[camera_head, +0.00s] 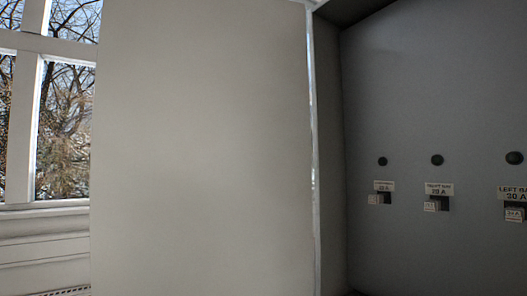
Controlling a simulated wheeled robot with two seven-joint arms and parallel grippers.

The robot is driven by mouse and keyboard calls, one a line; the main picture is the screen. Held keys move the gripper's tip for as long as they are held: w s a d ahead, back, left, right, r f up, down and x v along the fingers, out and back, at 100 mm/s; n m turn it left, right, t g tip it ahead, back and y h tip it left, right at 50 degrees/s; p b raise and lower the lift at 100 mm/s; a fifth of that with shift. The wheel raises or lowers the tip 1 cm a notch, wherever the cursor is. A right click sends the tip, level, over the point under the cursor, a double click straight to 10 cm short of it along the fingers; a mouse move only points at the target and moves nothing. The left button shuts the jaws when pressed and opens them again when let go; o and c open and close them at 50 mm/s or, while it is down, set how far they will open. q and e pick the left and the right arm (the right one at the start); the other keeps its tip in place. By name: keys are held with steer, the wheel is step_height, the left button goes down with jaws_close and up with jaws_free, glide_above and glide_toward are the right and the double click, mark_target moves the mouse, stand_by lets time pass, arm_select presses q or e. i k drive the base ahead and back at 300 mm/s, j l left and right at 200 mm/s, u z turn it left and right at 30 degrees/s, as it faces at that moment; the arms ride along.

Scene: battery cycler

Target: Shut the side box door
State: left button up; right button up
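The side box door (200,150) is a large, plain, pale grey panel that fills the left and middle of the head view. It stands open, swung out to the left of the box. Its right edge meets the box's side wall (333,150), with a thin bright gap along the upper part of that edge. The grey inner panel (430,90) of the box is exposed on the right. No handle or latch shows on the door. Neither of my grippers is in view.
The inner panel carries black round knobs (437,160) above small labelled switches (432,206), one label reading "LEFT BA… 30 A". A white-framed window (65,120) with trees outside and a pale wall (45,245) lie left of the door. The floor is out of view.

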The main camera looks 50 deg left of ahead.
mark_target(200, 182)
steer(key=k+j+z, duration=0.1)
steer(key=j, duration=0.35)
steer(key=k+j+z, duration=0.1)
steer(key=j, duration=0.35)
steer(key=k+j+z, duration=0.1)
steer(key=k+j, duration=0.15)
steer(key=j, duration=0.15)
steer(key=k+j+z, duration=0.1)
steer(key=j, duration=0.3)
steer(key=k+j+z, duration=0.1)
steer(key=k+j, duration=0.2)
steer(key=k+j+z, duration=0.1)
steer(key=j, duration=0.35)
steer(key=j+z, duration=0.25)
steer(key=j, duration=0.75)
steer(key=k+j+z, duration=0.1)
steer(key=j+z, duration=0.15)
steer(key=j, duration=0.75)
